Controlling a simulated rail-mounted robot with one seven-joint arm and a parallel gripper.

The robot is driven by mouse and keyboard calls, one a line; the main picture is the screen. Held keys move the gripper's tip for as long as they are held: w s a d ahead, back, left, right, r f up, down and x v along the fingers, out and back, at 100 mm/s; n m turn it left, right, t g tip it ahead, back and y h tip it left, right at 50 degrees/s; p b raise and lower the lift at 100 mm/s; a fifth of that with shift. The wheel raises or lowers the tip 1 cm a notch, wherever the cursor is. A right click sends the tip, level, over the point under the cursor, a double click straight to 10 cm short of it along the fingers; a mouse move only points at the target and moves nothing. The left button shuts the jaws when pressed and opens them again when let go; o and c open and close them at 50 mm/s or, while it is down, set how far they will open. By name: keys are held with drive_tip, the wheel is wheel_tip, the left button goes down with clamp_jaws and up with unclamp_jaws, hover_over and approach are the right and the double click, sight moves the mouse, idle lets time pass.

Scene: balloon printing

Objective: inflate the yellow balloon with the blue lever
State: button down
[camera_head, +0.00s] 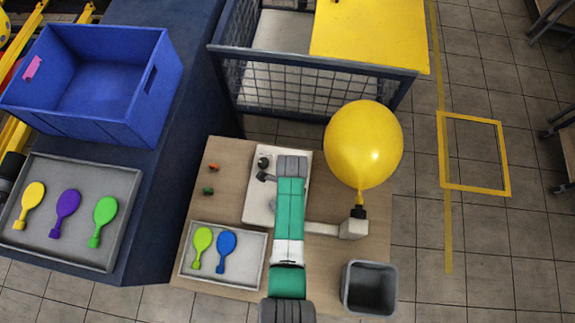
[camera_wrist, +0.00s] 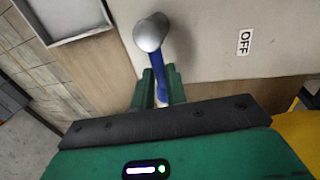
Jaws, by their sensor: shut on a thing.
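The yellow balloon (camera_head: 363,145) is round and swollen, neck down on the black nozzle (camera_head: 358,211) at the right end of the pump's pale arm. In the wrist view, the blue lever (camera_wrist: 169,58) has a grey knob (camera_wrist: 151,31) at its end. My gripper (camera_wrist: 160,88) is shut on the lever's blue shaft, with a green finger on each side. In the head view my green and white arm covers much of the pale pump body (camera_head: 256,210) and hides the lever and my fingertips.
A grey tray (camera_head: 235,287) holds a lime and a blue flat balloon. A dark bin (camera_head: 369,288) stands at the table's front right. A blue crate (camera_head: 100,128) and another balloon tray (camera_head: 95,255) are at left. A mesh cage (camera_head: 300,90) stands behind. An OFF label (camera_wrist: 245,42) is near the lever.

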drive_tip(key=c, duration=1.4)
unclamp_jaws()
wheel_tip(320, 180, up, 8)
drive_tip(key=w, duration=0.1)
drive_tip(key=shift+w+d, duration=0.15)
drive_tip(key=shift+w, duration=0.1)
drive_tip(key=shift+f, duration=0.1)
